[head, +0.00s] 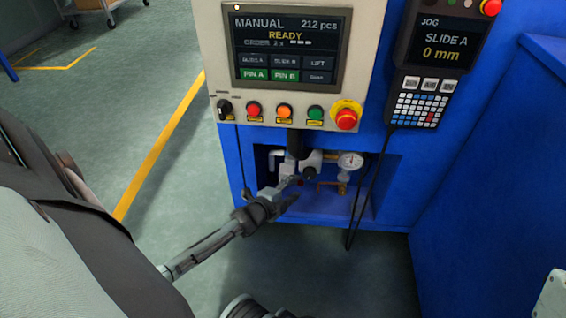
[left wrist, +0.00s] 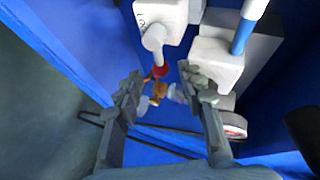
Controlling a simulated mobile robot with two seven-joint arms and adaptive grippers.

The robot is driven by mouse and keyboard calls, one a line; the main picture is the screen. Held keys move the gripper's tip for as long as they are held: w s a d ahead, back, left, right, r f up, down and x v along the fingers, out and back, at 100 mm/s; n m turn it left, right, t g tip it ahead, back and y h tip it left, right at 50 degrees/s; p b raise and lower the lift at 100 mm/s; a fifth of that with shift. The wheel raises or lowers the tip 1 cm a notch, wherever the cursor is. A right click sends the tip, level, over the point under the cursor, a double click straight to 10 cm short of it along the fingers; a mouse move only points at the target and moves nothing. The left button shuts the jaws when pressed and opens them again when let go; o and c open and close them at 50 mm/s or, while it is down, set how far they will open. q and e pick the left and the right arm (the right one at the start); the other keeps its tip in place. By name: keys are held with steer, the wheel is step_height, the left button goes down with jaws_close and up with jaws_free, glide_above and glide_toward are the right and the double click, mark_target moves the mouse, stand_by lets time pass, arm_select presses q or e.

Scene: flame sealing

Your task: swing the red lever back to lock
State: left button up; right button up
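A blue recess (head: 388,170) below the control panel holds white-grey fittings and brass piping. My left gripper (head: 288,190) reaches into its left part. In the left wrist view my left gripper (left wrist: 165,84) has its two fingers wide apart, with nothing clamped between them. A small red part, which looks like the red lever (left wrist: 160,71), shows beyond and between the fingertips, below a grey rounded fitting (left wrist: 154,38). A brass piece (left wrist: 157,90) is just below it. In the head view the gripper and fittings mostly hide the lever. My right gripper is not in view.
A pressure gauge (head: 350,161) sits right of the gripper, with a black knob (head: 310,173) between. A black cable (head: 366,205) hangs across the recess. The control panel (head: 372,60) overhangs above, with a red emergency button (head: 346,119).

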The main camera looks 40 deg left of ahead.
arm_select(q)
steer(key=v, duration=0.9)
steer(key=shift+s+r, duration=0.15)
steer(key=shift+s, duration=0.25)
